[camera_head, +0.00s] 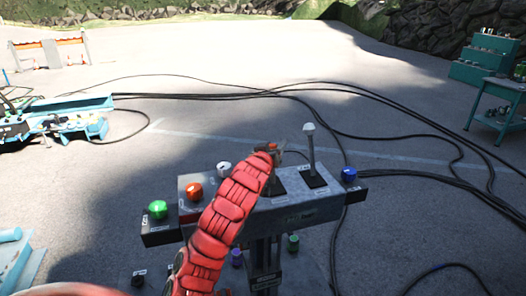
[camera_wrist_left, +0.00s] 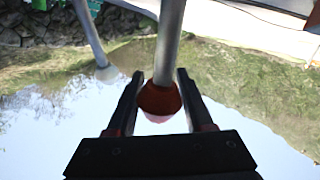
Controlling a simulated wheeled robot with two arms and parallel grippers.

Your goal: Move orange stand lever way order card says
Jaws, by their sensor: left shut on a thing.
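The control stand (camera_head: 300,217) stands in the middle of the head view, with a grey panel. My left gripper (camera_head: 275,150) is at the top of a lever on this panel, and my red arm hides much of that lever. In the left wrist view, its two dark fingers are shut on the orange-red lever knob (camera_wrist_left: 158,98), which sits on a grey rod (camera_wrist_left: 170,40). A second lever with a white knob (camera_head: 308,128) stands upright to the right. It also shows in the left wrist view (camera_wrist_left: 107,73). I cannot make out an order card. My right gripper is not in view.
Green (camera_head: 157,209), orange (camera_head: 194,190), white (camera_head: 224,168) and blue (camera_head: 349,174) knobs sit on the stand. Black cables (camera_head: 400,125) cross the ground behind and right. A teal table (camera_head: 500,105) stands at the far right.

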